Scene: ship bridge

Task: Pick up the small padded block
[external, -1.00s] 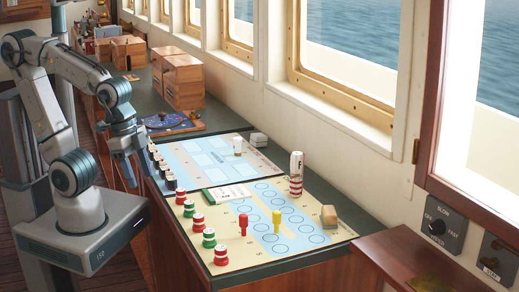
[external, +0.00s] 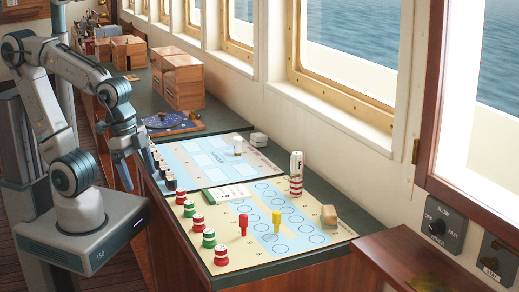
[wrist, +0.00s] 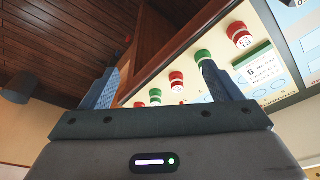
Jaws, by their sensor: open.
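A small tan block (external: 329,216) with a pale side lies at the right edge of the near chart board; it looks like the padded block. A pale grey-white block (external: 259,139) lies at the back edge of the farther board. I cannot tell padding on either at this size. My gripper (external: 138,165) is at the left edge of the console, well left of both blocks. In the wrist view my gripper (wrist: 160,88) shows two spread blue fingers with nothing between them. Neither block is clearly visible there.
The near board (external: 240,255) holds red and green round pieces (external: 209,238), a red peg (external: 243,224), a yellow peg (external: 276,221) and a striped cylinder (external: 296,174). Dark pieces line the farther board (external: 205,152) near my gripper. Wooden boxes (external: 183,82) stand behind.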

